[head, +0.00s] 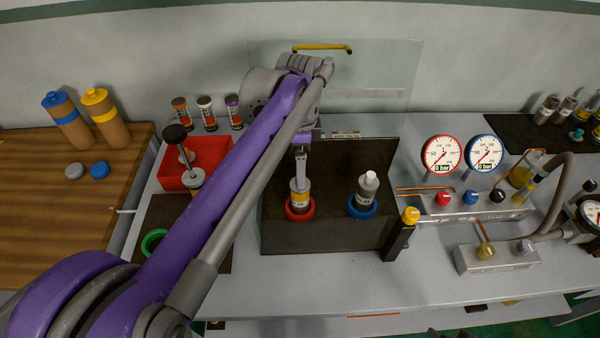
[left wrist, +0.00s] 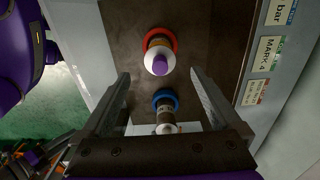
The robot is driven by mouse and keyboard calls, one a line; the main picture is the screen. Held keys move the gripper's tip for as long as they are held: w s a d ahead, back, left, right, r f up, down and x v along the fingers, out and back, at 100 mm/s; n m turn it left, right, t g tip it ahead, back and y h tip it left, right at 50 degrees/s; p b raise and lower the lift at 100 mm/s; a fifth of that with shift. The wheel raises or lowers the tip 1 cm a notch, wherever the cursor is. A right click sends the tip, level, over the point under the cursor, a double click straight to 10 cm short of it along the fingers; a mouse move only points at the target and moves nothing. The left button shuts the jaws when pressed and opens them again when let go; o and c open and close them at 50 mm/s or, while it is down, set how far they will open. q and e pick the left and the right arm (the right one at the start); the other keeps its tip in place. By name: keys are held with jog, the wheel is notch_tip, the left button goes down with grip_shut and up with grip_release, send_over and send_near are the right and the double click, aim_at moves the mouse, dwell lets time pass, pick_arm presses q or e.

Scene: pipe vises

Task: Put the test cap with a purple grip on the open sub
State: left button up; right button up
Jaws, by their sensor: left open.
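A sub (head: 300,198) stands upright in the red ring on the dark stand. In the left wrist view a white piece with a purple top (left wrist: 160,65) sits on it. In the head view my gripper covers that top. A second sub (head: 364,192) stands in the blue ring to the right with a pale top, also in the left wrist view (left wrist: 165,117); I cannot tell whether it is open. My left gripper (head: 300,170) is open, just above the red-ring sub. Its fingers (left wrist: 160,82) are apart, with the purple top showing between them. My right gripper is not in view.
A red tray (head: 213,153) with black-knobbed pieces and a green ring (head: 153,242) lie left, partly behind my arm. A black post with a yellow top (head: 410,216) stands right of the stand. Gauges (head: 443,154) and a valve block (head: 497,258) stand farther right.

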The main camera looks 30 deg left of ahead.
pick_arm(q)
notch_tip(320, 180, up, 6)
jog(key=shift+f, duration=0.2)
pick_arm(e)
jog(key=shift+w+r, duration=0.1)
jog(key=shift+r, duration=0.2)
